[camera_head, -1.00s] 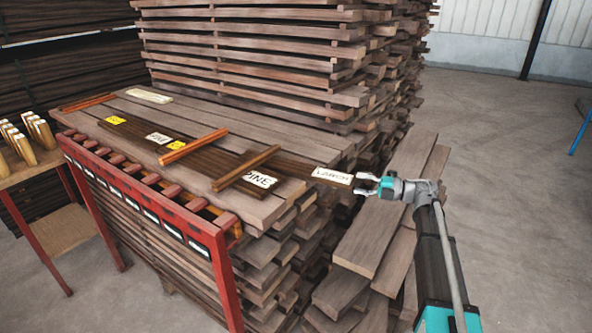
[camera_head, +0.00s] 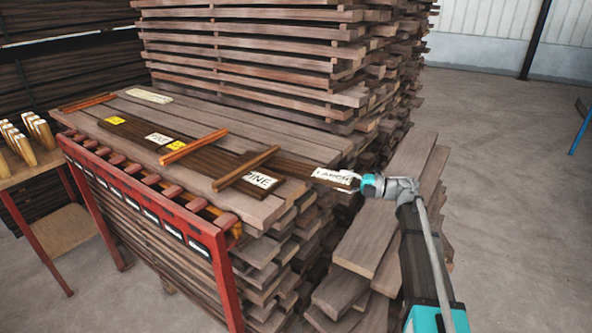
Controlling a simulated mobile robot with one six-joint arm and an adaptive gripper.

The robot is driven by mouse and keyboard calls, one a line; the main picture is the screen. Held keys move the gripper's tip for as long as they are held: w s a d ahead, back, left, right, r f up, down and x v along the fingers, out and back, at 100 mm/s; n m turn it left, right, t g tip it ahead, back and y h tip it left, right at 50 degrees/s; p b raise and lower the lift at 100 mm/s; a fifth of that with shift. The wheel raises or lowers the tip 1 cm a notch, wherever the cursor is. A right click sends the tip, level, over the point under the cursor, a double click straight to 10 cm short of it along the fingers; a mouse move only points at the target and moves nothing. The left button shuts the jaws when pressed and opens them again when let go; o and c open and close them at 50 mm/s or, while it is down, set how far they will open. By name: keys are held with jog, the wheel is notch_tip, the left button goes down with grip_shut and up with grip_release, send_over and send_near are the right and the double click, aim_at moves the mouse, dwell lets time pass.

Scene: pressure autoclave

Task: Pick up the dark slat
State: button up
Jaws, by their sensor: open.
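A dark brown slat (camera_head: 247,168) lies slantwise across two dark labelled boards on top of the timber stack. One of these boards has a white "PINE" label (camera_head: 262,180) at its near end. The other, the larch board (camera_head: 300,169), sticks out to the right past the stack with a white "LARCH" label (camera_head: 333,177) on its end. My gripper (camera_head: 355,184) is open at that labelled end, right of the slat and well apart from it. The fingers overlap the label's right edge; I cannot tell whether they touch the board.
An orange slat (camera_head: 193,147) and a reddish slat (camera_head: 87,102) also lie on the stack (camera_head: 230,115). A red rack (camera_head: 150,200) stands along its front. A tall timber pile (camera_head: 250,60) rises behind. Loose planks (camera_head: 375,240) lie below my gripper.

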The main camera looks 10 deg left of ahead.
jog(key=shift+a, duration=0.35)
dwell(0.3)
grip_shut()
